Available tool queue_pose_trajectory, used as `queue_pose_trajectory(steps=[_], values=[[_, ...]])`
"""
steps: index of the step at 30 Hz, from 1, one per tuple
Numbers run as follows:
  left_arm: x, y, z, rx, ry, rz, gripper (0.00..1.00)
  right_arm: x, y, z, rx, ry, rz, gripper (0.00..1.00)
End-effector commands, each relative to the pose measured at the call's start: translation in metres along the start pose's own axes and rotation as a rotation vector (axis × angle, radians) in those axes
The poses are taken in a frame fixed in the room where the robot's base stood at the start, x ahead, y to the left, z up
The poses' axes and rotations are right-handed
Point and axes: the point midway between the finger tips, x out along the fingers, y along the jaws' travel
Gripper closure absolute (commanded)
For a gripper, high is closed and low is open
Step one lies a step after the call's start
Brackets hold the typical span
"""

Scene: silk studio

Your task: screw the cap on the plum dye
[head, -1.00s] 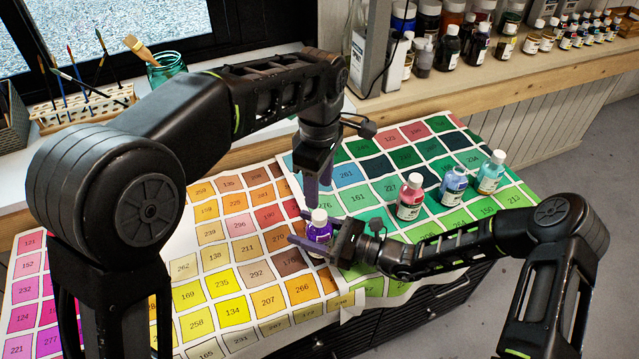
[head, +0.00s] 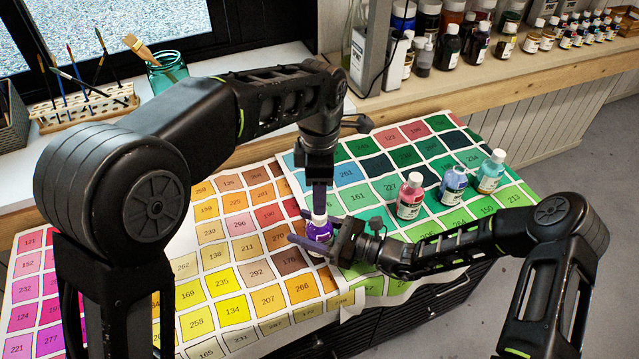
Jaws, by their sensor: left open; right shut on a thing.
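The plum dye (head: 318,235) is a small purple bottle standing upright near the front edge of the colour charts. A white cap (head: 319,218) sits at its top; whether it is tight cannot be told. My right gripper (head: 312,230) comes in from the right, low, and is shut on the bottle's body with a finger on either side. My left gripper (head: 319,198) points straight down from above, its fingers at the cap and open. One finger overlaps the other in this view, so the gap between them and any touch on the cap are hidden.
A red bottle (head: 410,196), a blue bottle (head: 453,184) and a teal bottle (head: 491,172), all white-capped, stand on the green chart (head: 372,168) to the right. A brush rack (head: 85,108) and green jar (head: 167,72) stand behind. The yellow chart (head: 230,310) is clear.

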Motion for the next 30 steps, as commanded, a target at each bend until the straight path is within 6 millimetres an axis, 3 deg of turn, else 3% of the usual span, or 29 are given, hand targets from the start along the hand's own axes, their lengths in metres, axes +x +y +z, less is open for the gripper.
queue_pose_trajectory(steps=[12, 23, 30], values=[[0.055, -0.001, 0.000, 0.001, 0.001, -0.002, 0.53, 0.000, 0.000, 0.000, 0.000, 0.000, 0.000, 1.00], [0.060, 0.000, 0.000, 0.001, 0.000, 0.000, 0.53, 0.000, 0.000, 0.000, 0.000, 0.000, 0.000, 1.00], [0.059, 0.000, 0.000, 0.001, 0.000, 0.000, 0.72, 0.000, 0.000, 0.000, 0.000, 0.000, 0.000, 1.00]])
